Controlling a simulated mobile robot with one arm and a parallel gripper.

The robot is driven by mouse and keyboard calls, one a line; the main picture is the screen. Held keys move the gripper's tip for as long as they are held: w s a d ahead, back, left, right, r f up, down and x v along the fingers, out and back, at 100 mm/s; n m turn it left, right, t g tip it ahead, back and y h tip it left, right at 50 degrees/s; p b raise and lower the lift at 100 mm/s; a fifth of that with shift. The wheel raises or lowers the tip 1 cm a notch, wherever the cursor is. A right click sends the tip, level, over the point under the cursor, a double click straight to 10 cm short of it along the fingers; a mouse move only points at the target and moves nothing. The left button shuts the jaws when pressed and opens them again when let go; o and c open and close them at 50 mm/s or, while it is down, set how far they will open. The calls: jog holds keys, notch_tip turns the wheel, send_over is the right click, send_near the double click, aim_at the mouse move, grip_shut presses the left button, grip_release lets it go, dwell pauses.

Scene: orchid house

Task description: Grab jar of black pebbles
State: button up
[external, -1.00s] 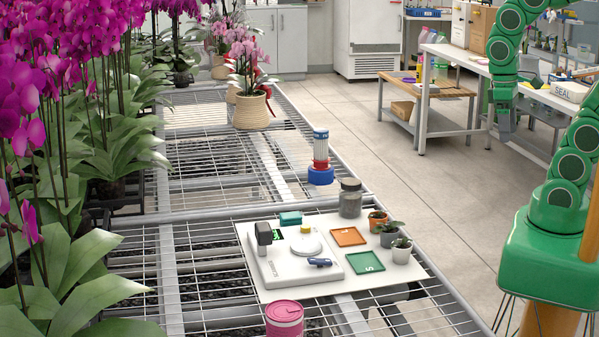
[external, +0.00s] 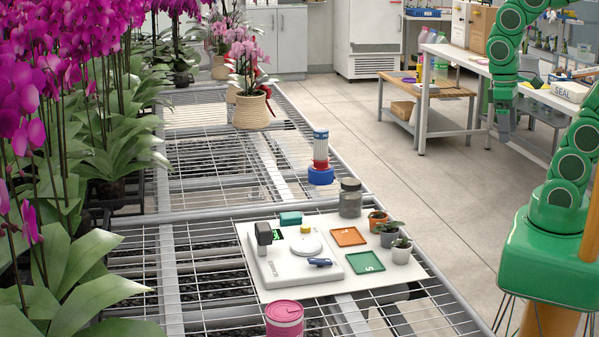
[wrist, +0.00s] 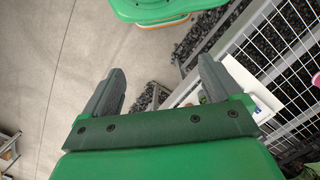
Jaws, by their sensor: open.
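The jar of black pebbles (external: 350,200) stands upright at the back right of the white board (external: 300,289) on the mesh bench. It is glass with a dark lid and looks grey in the external view. I cannot make it out in the wrist view. My gripper (external: 503,115) hangs in the air at the upper right, over the aisle and well away from the jar. In the wrist view its two fingers (wrist: 158,85) are spread apart with nothing between them.
Several small potted plants (external: 401,250) stand just right of the jar. A blue-and-red stacked container (external: 320,160) stands behind it. A white scale (external: 270,262), an orange tray (external: 348,237) and a green tray (external: 365,262) share the board. A pink tin (external: 284,320) is at the front.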

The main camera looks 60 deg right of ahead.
notch_tip(320, 180, up, 5)
jog(key=w+a+m+t+y, duration=0.1)
jog(key=w+a+m+y, duration=0.45)
jog(key=w, duration=0.35)
jog(key=w+a+m+y, duration=0.4)
jog(key=w+a+y, duration=0.25)
jog(key=w, duration=0.25)
jog(key=w+d+m+t+y, duration=0.1)
jog(key=w+d+m+t, duration=0.5)
jog(key=w+d+m, duration=0.3)
jog(key=w+d+m+t+y, duration=0.1)
jog(key=w+d+m+t, duration=0.55)
jog(key=w, duration=0.55)
send_near(343, 184)
jog(key=a, duration=0.1)
jog(key=shift+w+a+g, duration=0.45)
jog(key=shift+w+a, duration=0.6)
jog(key=shift+w, duration=0.3)
jog(key=shift+w+a, duration=1)
jog(key=shift+w, duration=0.25)
jog(key=shift+w+a+m, duration=0.3)
jog(key=shift+w+a, duration=0.25)
jog(key=shift+a, duration=0.25)
